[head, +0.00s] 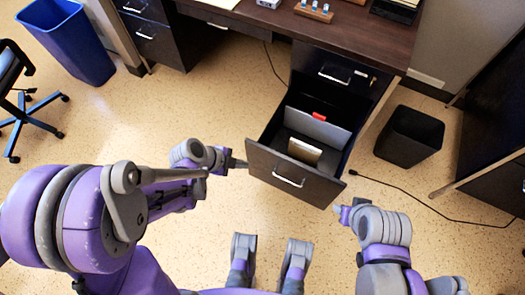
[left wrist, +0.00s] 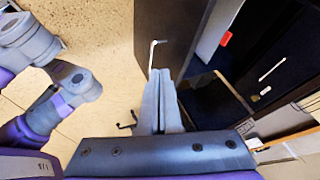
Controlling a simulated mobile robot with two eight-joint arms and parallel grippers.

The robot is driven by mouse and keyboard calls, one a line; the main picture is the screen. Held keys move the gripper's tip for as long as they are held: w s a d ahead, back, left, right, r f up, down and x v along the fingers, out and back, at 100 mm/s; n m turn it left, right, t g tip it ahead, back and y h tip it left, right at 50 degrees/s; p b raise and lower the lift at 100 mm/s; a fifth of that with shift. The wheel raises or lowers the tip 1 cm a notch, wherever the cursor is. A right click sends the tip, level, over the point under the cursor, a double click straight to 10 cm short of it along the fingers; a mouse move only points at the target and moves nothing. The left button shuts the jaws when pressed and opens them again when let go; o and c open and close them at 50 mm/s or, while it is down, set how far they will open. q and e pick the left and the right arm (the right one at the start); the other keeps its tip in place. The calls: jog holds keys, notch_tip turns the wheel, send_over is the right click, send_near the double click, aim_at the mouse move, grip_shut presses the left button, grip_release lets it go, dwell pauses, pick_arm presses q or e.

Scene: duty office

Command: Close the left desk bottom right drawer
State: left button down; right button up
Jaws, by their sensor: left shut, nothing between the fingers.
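The bottom right drawer (head: 292,178) of the dark desk is pulled far out, its front facing me with a silver handle (head: 289,182). A grey divider, a red tab and a tan item show inside it. In the left wrist view, the drawer front (left wrist: 178,30) stands just beyond my fingers. My left gripper (head: 243,163) is shut and empty at the left edge of the drawer front; I cannot tell whether it touches. Its closed fingers show in the left wrist view (left wrist: 160,88). My right gripper (head: 341,212) is near the front's right corner, its fingers unclear.
The drawer above (head: 333,75) is shut. A black bin (head: 409,137) stands right of the desk, with a black cable (head: 430,203) on the floor. A blue bin (head: 68,42) and a wheeled chair (head: 22,100) are at the left. Floor before the drawer is clear besides my own body.

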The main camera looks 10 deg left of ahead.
pick_arm(q)
jog(key=b, duration=0.4)
send_near(273, 159)
jog(key=shift+m, duration=0.3)
jog(key=shift+x, duration=2.4)
pick_arm(e)
jog(key=shift+w+f, duration=0.15)
jog(key=shift+f, duration=0.9)
jog(key=shift+w+f, duration=0.1)
jog(key=shift+f, duration=0.95)
